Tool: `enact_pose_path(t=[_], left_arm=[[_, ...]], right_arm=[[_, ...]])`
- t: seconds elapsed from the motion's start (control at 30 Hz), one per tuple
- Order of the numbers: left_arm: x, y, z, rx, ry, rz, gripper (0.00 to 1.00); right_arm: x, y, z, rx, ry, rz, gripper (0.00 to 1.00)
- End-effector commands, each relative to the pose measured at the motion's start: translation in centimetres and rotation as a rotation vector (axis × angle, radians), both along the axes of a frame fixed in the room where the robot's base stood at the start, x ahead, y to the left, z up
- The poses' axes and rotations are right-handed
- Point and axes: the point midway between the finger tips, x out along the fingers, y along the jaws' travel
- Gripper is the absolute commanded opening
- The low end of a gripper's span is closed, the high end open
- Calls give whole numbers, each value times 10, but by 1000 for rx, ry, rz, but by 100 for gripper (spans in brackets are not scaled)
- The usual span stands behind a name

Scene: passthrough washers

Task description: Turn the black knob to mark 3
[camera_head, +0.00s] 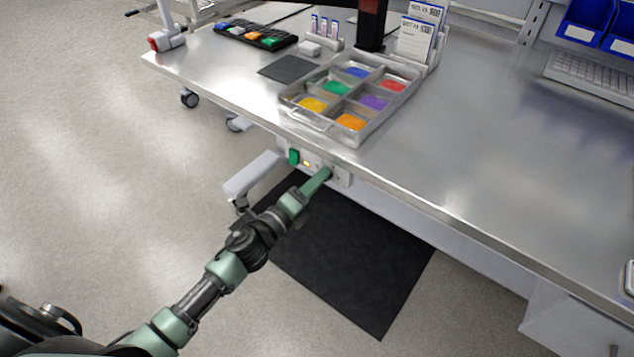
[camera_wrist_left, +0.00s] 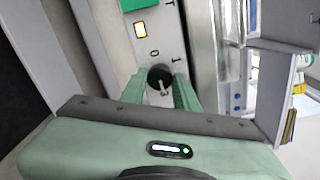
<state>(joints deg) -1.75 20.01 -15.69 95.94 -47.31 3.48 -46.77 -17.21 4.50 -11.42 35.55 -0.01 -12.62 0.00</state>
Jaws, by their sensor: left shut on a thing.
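The black knob (camera_wrist_left: 160,75) sits on a light control panel (camera_head: 341,178) under the front edge of the steel table. In the left wrist view the marks 0 and 1 show beside it. A small white mark shows at the knob's lower edge, but I cannot tell whether it is a pointer or a numeral. My left gripper (camera_head: 325,174) reaches the panel from the front. In the left wrist view its green fingers (camera_wrist_left: 161,82) lie on both sides of the knob, shut on it. In the head view the gripper hides the knob. My right gripper is not in view.
A green switch (camera_head: 294,157) and a lit amber switch (camera_head: 306,163) are left of the knob on the panel. The steel tabletop (camera_head: 450,150) overhangs it, with a tray (camera_head: 365,133) of coloured compartments above. A black mat (camera_head: 350,260) lies on the floor below.

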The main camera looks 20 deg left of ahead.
Motion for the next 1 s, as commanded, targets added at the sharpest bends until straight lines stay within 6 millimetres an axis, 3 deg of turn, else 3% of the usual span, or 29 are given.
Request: enact_pose_path(t=[0.67,0.7,0.77,1.0], left_arm=[[-1,-1,-2,65,-20,-2,0],[-1,-1,-2,65,-20,-2,33],[-1,-1,-2,65,-20,-2,50],[0,0,-1,63,-22,0,52]], right_arm=[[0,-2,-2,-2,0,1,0],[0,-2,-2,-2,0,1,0],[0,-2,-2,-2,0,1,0],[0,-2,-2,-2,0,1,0]])
